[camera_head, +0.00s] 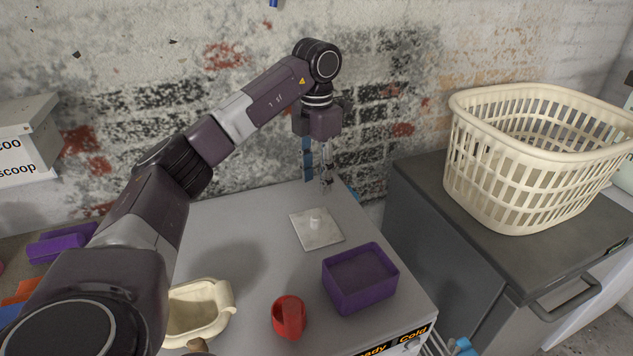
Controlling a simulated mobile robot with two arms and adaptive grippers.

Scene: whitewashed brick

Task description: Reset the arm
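My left arm (262,102) comes in from the lower left, rises over the grey worktop and bends down at its far end. My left gripper (327,181) hangs fingers down above the back of the worktop (255,225), near the brick wall. I see nothing held in it, but its fingers are small and I cannot tell whether they are open or shut. My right gripper is not in view.
A square plate with a knob (316,238), a purple bin (360,278), a red cup (289,318) and a cream container (200,312) stand on the worktop. A cream basket (540,160) sits on the dark cabinet (425,185) at right. The worktop's back left is clear.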

